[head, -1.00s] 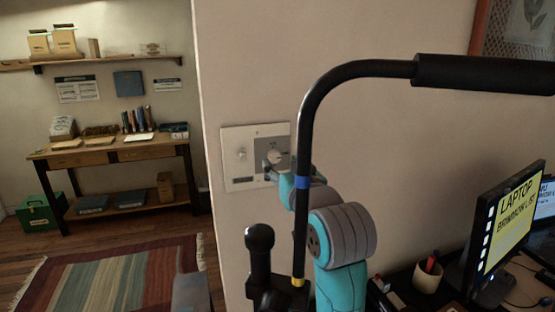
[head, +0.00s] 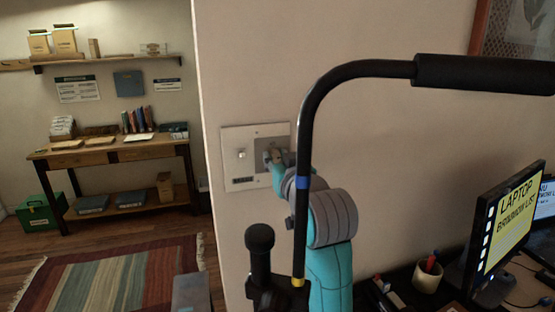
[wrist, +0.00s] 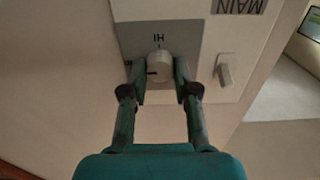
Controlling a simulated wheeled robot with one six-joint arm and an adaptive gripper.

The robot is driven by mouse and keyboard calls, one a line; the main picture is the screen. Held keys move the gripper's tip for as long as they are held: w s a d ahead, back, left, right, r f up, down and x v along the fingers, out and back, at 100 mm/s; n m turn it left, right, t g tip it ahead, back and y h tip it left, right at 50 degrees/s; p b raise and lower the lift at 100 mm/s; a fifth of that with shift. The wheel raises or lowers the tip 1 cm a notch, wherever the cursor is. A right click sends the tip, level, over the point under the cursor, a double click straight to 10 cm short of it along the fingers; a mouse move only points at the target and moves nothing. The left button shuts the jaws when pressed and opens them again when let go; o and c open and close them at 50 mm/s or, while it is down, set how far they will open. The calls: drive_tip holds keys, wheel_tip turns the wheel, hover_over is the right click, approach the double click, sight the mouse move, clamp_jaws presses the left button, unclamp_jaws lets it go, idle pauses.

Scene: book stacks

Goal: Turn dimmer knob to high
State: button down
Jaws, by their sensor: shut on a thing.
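The round white dimmer knob (wrist: 159,62) sits on a grey panel of the wall plate (wrist: 213,45), which appears upside down in the wrist view. A "HI" label (wrist: 160,38) is just above it in that picture. A dark mark on the knob points left, away from "HI". My gripper (wrist: 161,70) is shut on the knob, one finger on each side. In the head view, my gripper (head: 274,157) is at the right half of the wall plate (head: 230,172) and hides most of the knob.
A toggle switch (wrist: 225,72) stands beside the knob on the same plate, also visible in the head view (head: 241,153). A desk with a monitor (head: 505,220) and pen cup (head: 428,276) is at right. A wooden table (head: 105,152) is far left.

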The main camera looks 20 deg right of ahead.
drive_tip(key=shift+m, duration=0.4)
drive_tip(key=m, duration=0.8)
drive_tip(key=shift+d, duration=0.1)
drive_tip(key=m, duration=0.5)
drive_tip(key=shift+f, duration=0.15)
drive_tip(key=shift+m, duration=2)
drive_tip(key=c, duration=0.9)
unclamp_jaws()
drive_tip(key=shift+o, duration=0.2)
